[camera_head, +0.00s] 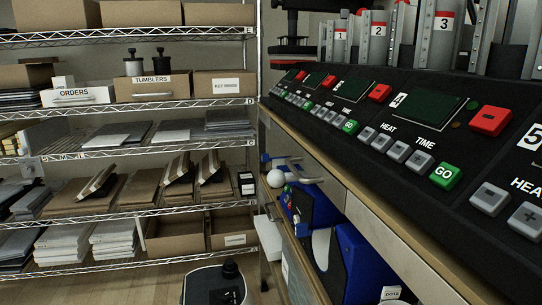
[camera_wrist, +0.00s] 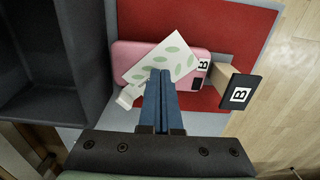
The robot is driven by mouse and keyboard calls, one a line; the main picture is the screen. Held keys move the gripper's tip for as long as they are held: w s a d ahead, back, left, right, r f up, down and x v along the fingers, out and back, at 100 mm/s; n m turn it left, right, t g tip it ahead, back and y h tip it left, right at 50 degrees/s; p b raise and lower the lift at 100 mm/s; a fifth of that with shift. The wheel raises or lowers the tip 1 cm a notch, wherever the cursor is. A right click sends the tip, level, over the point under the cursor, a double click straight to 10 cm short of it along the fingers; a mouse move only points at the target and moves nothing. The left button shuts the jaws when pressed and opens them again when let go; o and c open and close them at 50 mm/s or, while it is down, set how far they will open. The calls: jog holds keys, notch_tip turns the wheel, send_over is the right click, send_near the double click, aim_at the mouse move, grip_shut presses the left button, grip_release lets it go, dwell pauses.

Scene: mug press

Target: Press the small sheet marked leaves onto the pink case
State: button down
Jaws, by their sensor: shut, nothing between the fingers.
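In the wrist view the pink case (camera_wrist: 122,58) lies on a red mat. A small white sheet with green leaves (camera_wrist: 172,52) lies across the case, turned at an angle to it, with an upper corner past the case's edge. My gripper (camera_wrist: 160,76) is shut and empty. Its fingertips overlap the sheet's lower part in the picture; I cannot tell whether they touch it. The fingers hide part of the sheet and case. The case's right end shows a B label and a dark patch. The head view shows neither case, sheet nor gripper.
In the wrist view, a block with a black face marked B (camera_wrist: 239,94) stands at the mat's (camera_wrist: 235,35) right. A dark open bin (camera_wrist: 35,65) is at left. The head view shows a control panel (camera_head: 420,130) and wire shelves (camera_head: 130,105) with boxes.

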jog(key=shift+f, duration=0.45)
jog(key=shift+f, duration=0.1)
dwell(1.7)
jog(key=shift+d, duration=0.1)
notch_tip(320, 180, up, 6)
jog(key=p, duration=0.6)
jog(key=shift+p, duration=0.35)
